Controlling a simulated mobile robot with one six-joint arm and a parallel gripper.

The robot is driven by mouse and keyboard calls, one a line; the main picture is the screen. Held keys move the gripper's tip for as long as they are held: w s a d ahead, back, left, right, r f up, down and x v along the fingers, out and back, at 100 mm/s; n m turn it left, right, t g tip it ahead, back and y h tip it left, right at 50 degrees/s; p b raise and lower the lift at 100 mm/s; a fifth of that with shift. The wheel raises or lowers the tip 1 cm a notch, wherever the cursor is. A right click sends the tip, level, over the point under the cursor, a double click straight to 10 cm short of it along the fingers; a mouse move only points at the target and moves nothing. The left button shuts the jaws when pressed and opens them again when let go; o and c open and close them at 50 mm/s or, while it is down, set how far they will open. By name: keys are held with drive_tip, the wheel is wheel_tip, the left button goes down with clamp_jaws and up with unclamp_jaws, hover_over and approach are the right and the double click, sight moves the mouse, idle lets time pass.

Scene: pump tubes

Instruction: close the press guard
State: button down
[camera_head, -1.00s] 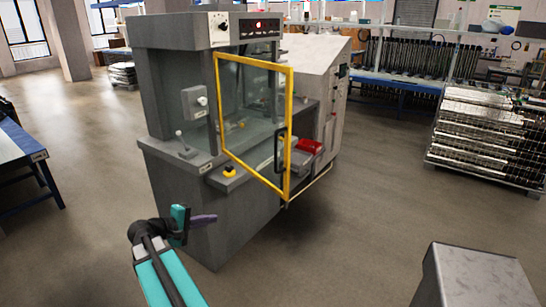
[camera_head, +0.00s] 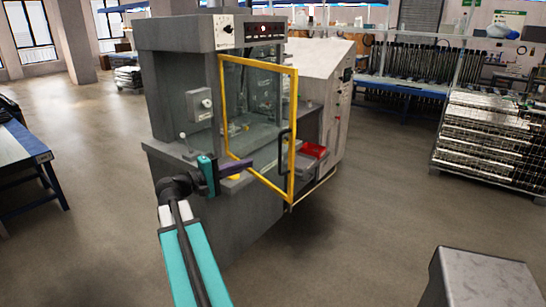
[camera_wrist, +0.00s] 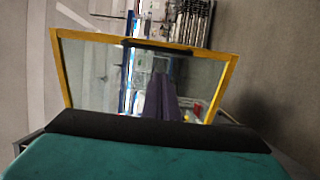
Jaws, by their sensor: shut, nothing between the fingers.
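The press guard (camera_head: 292,125) is a yellow-framed clear door on the grey press (camera_head: 180,75). It stands swung open, out from the press front, with a dark handle (camera_head: 284,150) on its free side. My gripper (camera_head: 250,165) is shut and empty, its purple fingers pointing right toward the lower part of the guard. In the head view the fingers overlap the guard's pane; I cannot tell whether they touch it. In the wrist view the guard frame (camera_wrist: 225,85) spreads ahead, and the shut fingers (camera_wrist: 165,85) stand in front of the pane.
A red bin (camera_head: 314,151) sits behind the guard. A grey block (camera_head: 478,280) stands at lower right. Floor right of the press is clear.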

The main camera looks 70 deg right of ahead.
sight(286, 151)
drive_tip(key=shift+d, duration=0.1)
drive_tip(key=shift+p+x, duration=2.05)
drive_tip(key=shift+x, duration=4.85)
